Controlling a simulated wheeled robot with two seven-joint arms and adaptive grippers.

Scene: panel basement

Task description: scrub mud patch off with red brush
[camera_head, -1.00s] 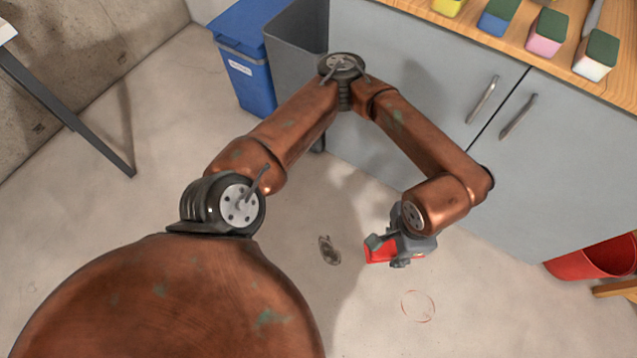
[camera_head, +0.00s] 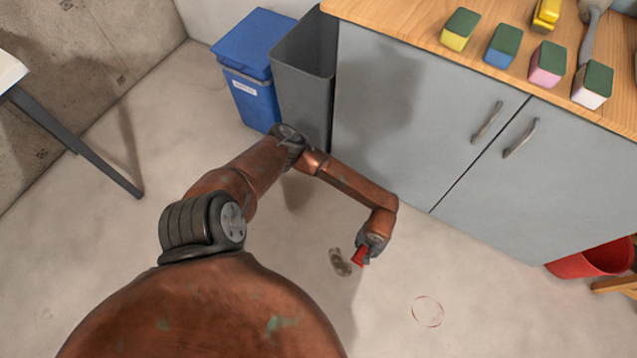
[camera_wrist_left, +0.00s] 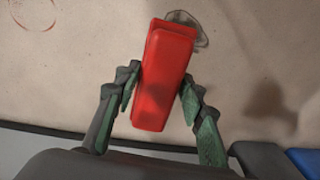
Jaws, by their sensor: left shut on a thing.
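The red brush (camera_head: 359,257) is held in my left gripper (camera_head: 368,248), low over the floor. In the left wrist view the red brush (camera_wrist_left: 163,75) is between the two fingers of my left gripper (camera_wrist_left: 160,98), which is shut on it. The mud patch (camera_head: 338,261) is a small grey-brown smear on the floor, just left of the brush in the head view. In the wrist view the mud patch (camera_wrist_left: 188,16) shows behind the brush's far end, which hides part of it. I cannot tell whether the brush touches the floor. My right gripper is not in view.
A thin red circle (camera_head: 416,303) marks the floor to the right. Grey cabinets (camera_head: 440,120) carry a wooden counter (camera_head: 430,30) with several sponges. A blue bin (camera_head: 250,95) and a grey bin (camera_head: 303,70) stand at the back. A red bucket (camera_head: 590,260) is at right.

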